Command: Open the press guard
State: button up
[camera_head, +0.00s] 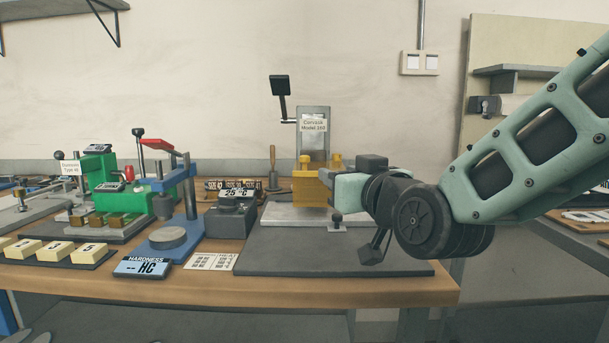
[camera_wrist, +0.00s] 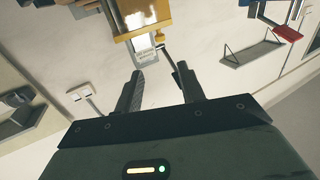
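The press (camera_head: 313,140) is a grey column with a white label, standing at the back right of the bench. A yellow block-like part (camera_head: 308,186) sits low on its front; I cannot tell whether this is the guard. My gripper (camera_head: 347,190) is in front of the press and hides the yellow part's right side. Its fingers are hidden in the head view. In the wrist view my gripper (camera_wrist: 159,70) is open and empty, its two dark fingers apart. The yellow part (camera_wrist: 147,14) and the press column appear beyond the fingertips, upside down.
A grey plate with a small black knob (camera_head: 337,218) lies below my gripper on a dark mat (camera_head: 300,259). A blue hardness tester (camera_head: 189,195) and a green machine (camera_head: 103,175) stand to the left.

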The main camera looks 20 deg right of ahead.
aim_at(307, 159)
jog(key=w+p, duration=0.1)
jog(key=p, duration=0.2)
jog(key=w+p, duration=0.2)
jog(key=p, duration=0.2)
jog(key=w+p, duration=0.2)
jog(key=p, duration=0.1)
jog(key=shift+w+a+r+p, duration=0.2)
jog(key=shift+w+r+p, duration=0.05)
jog(key=shift+r+p, duration=0.05)
jog(key=shift+p, duration=0.6)
jog(key=w, duration=0.7)
jog(key=w+a+p, duration=0.1)
jog(key=w, duration=0.3)
jog(key=shift+w+f, duration=0.3)
jog(key=shift+w, duration=0.05)
grip_shut()
